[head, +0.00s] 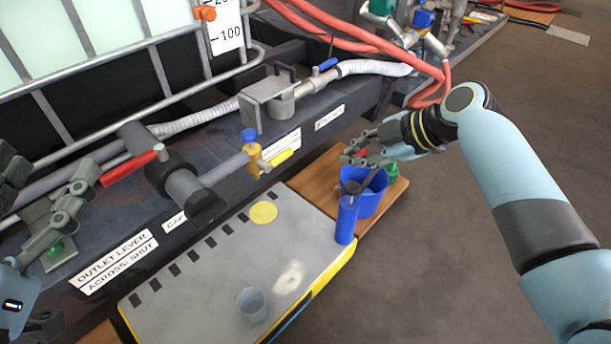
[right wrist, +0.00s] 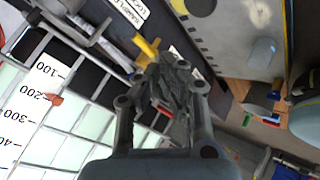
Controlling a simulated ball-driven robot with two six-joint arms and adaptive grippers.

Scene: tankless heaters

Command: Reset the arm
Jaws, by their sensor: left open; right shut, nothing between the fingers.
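My right arm comes in from the right in the head view. Its gripper (head: 354,155) is shut and empty, above the blue bucket (head: 371,197) and apart from the valves. In the right wrist view the closed fingers (right wrist: 170,82) overlap the view of the yellow lever (right wrist: 148,52); contact cannot be told.
A brass valve (head: 254,160) with a yellow lever projects from the dark frame. A grey tray top (head: 205,275) carries a clear beaker (head: 252,305) and a yellow disc (head: 263,212). A blue bottle (head: 346,220) stands at its right edge. Floor (head: 440,260) below my right arm is clear.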

